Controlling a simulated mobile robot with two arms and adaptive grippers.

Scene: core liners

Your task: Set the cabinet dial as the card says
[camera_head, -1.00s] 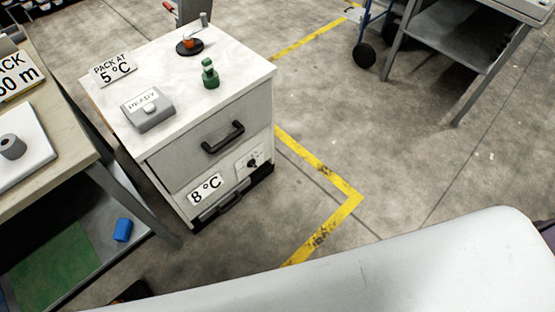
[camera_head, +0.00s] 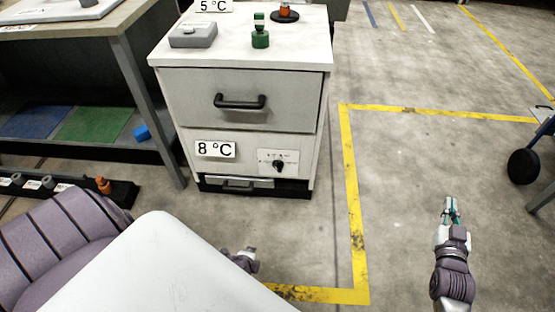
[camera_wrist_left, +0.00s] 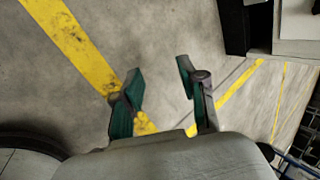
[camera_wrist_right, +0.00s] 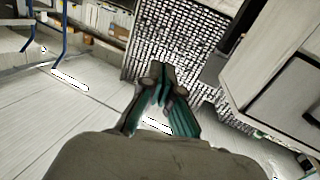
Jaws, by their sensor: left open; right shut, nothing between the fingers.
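The white cabinet (camera_head: 180,110) stands ahead in the head view. Its black dial (camera_head: 278,166) sits on a small white plate at the lower right of the front; the scale marks are too small to read. A card reading "5 °C" (camera_head: 212,5) stands on the cabinet top, partly cut off. My right gripper (camera_head: 451,205) is shut and empty, over the floor right of the cabinet.
On the cabinet top are a grey box (camera_head: 193,35), a green item (camera_head: 260,32) and an orange-topped item (camera_head: 285,12). A drawer handle (camera_head: 240,102) juts out above the dial. A workbench (camera_head: 100,35) stands at left.

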